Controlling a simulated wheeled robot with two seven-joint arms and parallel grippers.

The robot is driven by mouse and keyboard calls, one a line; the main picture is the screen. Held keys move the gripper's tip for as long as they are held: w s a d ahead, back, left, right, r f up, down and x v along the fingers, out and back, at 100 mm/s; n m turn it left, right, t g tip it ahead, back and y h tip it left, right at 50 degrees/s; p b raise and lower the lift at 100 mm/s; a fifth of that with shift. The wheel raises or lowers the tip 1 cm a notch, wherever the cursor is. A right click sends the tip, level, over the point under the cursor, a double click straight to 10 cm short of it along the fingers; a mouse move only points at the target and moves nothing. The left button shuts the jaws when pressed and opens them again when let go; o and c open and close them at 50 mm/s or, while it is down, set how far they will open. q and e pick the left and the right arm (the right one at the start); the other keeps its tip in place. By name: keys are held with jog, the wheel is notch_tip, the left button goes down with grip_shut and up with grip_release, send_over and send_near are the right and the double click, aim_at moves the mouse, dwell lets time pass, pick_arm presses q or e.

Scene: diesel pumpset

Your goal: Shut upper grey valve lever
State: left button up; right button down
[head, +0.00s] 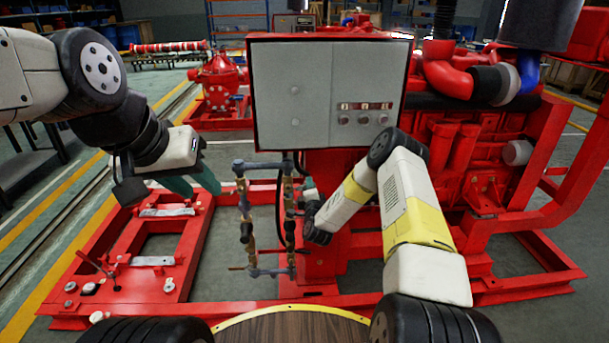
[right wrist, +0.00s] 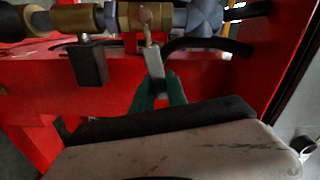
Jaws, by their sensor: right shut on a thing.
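In the right wrist view, a grey lever (right wrist: 154,63) sticks out from a brass valve (right wrist: 140,16) on the pipe. The green fingers of my right gripper (right wrist: 158,92) are closed around the lever's end. In the head view, the pipe loop (head: 245,205) with its valves stands in front of the red frame. My right forearm reaches toward its right branch; the right fingers and the lever are hard to make out there. My left gripper (head: 192,184) has its green fingers apart and empty, left of the pipe loop.
A black lever (right wrist: 88,63) hangs from a neighbouring brass fitting, left of the held lever. A grey control panel (head: 325,95) stands above the pipes. The red engine (head: 460,150) is at right. A red base frame (head: 120,260) lies at lower left.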

jog(key=shift+d+f+m, duration=0.15)
jog(key=shift+f+m, duration=0.75)
jog(key=shift+m, duration=0.3)
jog(key=c, duration=1.3)
grip_release()
jog(key=shift+s, duration=0.1)
jog(key=s, duration=0.7)
jog(key=shift+s, duration=0.35)
